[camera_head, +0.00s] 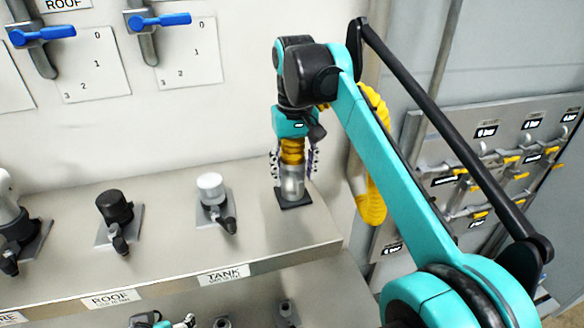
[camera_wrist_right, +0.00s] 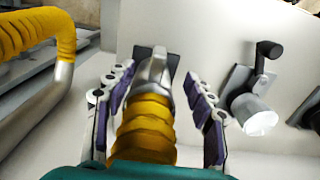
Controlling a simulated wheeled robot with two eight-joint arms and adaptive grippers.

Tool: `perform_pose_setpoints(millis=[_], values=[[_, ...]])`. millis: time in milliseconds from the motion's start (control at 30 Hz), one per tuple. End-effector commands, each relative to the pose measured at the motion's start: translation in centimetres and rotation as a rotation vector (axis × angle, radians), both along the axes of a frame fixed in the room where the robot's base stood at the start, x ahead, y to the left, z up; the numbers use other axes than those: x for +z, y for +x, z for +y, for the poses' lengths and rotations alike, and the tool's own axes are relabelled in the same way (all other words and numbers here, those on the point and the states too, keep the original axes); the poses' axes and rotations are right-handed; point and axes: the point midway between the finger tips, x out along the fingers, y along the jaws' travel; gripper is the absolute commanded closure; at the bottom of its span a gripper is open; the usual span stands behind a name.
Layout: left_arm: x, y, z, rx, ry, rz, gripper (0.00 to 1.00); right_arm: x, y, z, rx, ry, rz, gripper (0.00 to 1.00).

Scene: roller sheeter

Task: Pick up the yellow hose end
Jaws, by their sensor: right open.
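The yellow hose end (camera_head: 292,152) is a ribbed yellow piece with a silver metal coupling, standing upright on a dark square base on the metal ledge. In the right wrist view the ribbed hose end (camera_wrist_right: 146,125) runs up the middle to its metal coupling. My right gripper (camera_head: 292,175) points down over it with one finger on each side. In the wrist view the right gripper (camera_wrist_right: 160,80) is open, and gaps show between the fingers and the coupling. A small teal and pale piece at the bottom edge of the head view may be my left gripper (camera_head: 178,322); its jaws are unclear.
A white-capped fitting (camera_head: 211,190) and a black-capped fitting (camera_head: 115,208) stand on the ledge (camera_head: 170,258) to the left. A thick yellow hose (camera_head: 370,205) hangs at the ledge's right end. A panel with yellow-handled valves (camera_head: 500,165) is at right.

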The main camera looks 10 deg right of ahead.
Motion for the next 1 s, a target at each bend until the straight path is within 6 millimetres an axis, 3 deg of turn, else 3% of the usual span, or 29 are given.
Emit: perform_pose_setpoints(millis=[267,533,567,767,1000], values=[[0.3,0.0,0.0,0.000,0.000,0.000,0.24,-3.9,0.3,-0.6,0.000,0.000,0.000,0.46],[0.3,0.0,0.0,0.000,0.000,0.000,0.24,-4.3,0.3,-0.5,0.000,0.000,0.000,0.46],[0.3,0.0,0.0,0.000,0.000,0.000,0.24,-4.3,0.3,-0.5,0.000,0.000,0.000,0.48],[0.3,0.0,0.0,0.000,0.000,0.000,0.24,-4.3,0.3,-0.5,0.000,0.000,0.000,1.00],[0.3,0.0,0.0,0.000,0.000,0.000,0.24,-4.3,0.3,-0.5,0.000,0.000,-0.002,1.00]])
